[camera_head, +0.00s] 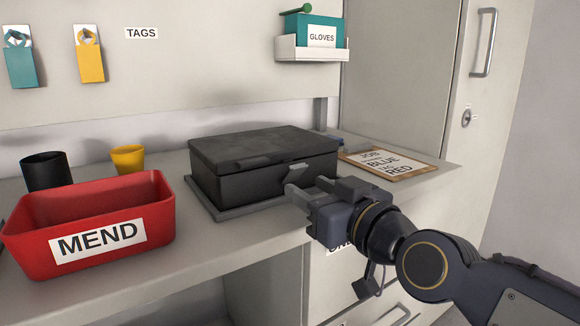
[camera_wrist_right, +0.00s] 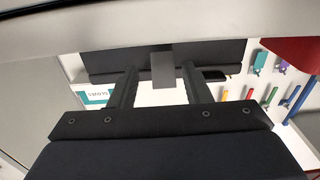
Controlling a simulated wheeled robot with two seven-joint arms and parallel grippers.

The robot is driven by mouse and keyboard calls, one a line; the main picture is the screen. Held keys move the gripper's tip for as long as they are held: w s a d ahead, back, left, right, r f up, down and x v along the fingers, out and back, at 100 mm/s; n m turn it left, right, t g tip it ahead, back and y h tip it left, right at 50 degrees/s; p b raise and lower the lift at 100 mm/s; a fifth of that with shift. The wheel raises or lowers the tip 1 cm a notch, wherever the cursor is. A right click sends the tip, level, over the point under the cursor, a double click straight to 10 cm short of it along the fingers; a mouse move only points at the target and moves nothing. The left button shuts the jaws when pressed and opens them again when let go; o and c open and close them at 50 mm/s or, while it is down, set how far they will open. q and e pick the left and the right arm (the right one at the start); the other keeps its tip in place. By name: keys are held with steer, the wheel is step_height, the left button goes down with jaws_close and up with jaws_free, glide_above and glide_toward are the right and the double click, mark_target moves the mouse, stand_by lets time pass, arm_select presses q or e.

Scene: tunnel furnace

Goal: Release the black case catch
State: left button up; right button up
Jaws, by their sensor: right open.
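The black case (camera_head: 262,165) sits closed on the counter on a thin grey base. Its grey catch (camera_head: 293,172) sticks out at the right part of the front, below the lid edge. My right gripper (camera_head: 306,186) is open and empty just in front of the case, with its fingers pointing at the catch. In the right wrist view the catch (camera_wrist_right: 163,70) appears between the two spread fingers, against the dark case front (camera_wrist_right: 220,55). I cannot tell whether a finger touches it. My left gripper is not in view.
A red MEND bin (camera_head: 95,235) stands left of the case, with black (camera_head: 46,171) and yellow (camera_head: 128,159) cups behind it. A clipboard (camera_head: 388,163) lies to the right. A GLOVES holder (camera_head: 312,48) hangs above. A tall cabinet (camera_head: 420,70) bounds the right side.

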steer(key=shift+s+d+f+b, duration=0.25)
steer(key=shift+s+d+b, duration=0.25)
steer(key=shift+b, duration=0.45)
steer(key=v, duration=0.4)
steer(key=shift+s+d+r, duration=0.1)
steer(key=shift+s+r, duration=0.15)
